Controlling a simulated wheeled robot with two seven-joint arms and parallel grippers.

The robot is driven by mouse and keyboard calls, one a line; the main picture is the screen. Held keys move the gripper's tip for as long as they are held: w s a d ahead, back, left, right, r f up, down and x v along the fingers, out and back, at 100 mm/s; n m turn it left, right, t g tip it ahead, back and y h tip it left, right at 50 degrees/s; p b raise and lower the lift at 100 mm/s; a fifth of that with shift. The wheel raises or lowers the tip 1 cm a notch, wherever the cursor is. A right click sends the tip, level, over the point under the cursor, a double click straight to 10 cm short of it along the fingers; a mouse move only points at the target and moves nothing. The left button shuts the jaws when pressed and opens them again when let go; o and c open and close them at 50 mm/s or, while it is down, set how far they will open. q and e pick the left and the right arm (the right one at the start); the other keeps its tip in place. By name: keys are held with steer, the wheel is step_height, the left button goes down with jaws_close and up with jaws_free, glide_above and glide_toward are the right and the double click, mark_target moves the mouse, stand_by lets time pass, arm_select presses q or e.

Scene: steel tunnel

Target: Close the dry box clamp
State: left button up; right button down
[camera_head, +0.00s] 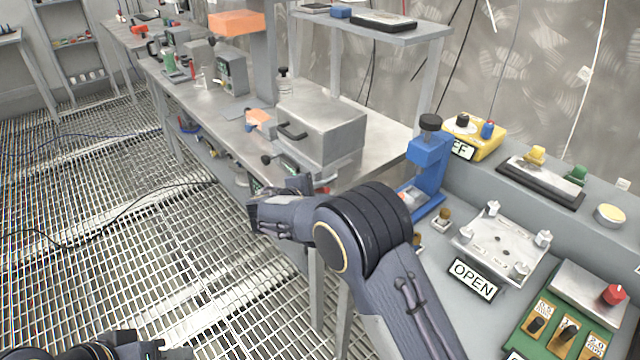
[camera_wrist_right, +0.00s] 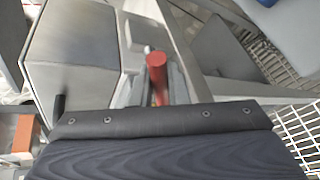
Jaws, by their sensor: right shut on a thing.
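The dry box (camera_head: 325,128) is a grey metal box with a dark handle on the bench. It also shows in the right wrist view (camera_wrist_right: 75,45). The clamp's red handle (camera_wrist_right: 157,78) stands out beside the box there, its lower part hidden behind my gripper. My right gripper (camera_head: 298,184) is at the box's front lower side, shut on the clamp handle; its fingertips are largely hidden by my own wrist. A dark part of my left arm (camera_head: 125,346) shows at the bottom left, its fingers not clear.
A blue press (camera_head: 428,165) and a panel with an OPEN sign (camera_head: 472,279) stand to the right of my right arm. A bench (camera_head: 195,95) with small tools runs to the back left. The grated floor (camera_head: 150,250) at left is mostly clear, with a black cable across it.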

steer(key=shift+w+a+r+n+g+h+p, duration=0.1)
steer(key=shift+w+r+n+g+h+p, duration=0.1)
steer(key=shift+n+g+p, duration=0.4)
steer(key=shift+w+a+r+n+g+h+p, duration=0.15)
steer(key=shift+n+p, duration=0.15)
steer(key=shift+p, duration=0.6)
steer(key=shift+s, duration=0.1)
steer(key=c, duration=1.4)
jaws_free()
steer(key=v, duration=0.7)
steer(key=shift+s+a+r+b, duration=0.15)
steer(key=shift+s+a+b, duration=0.05)
steer(key=shift+s+b, duration=0.2)
steer(key=shift+c, duration=0.5)
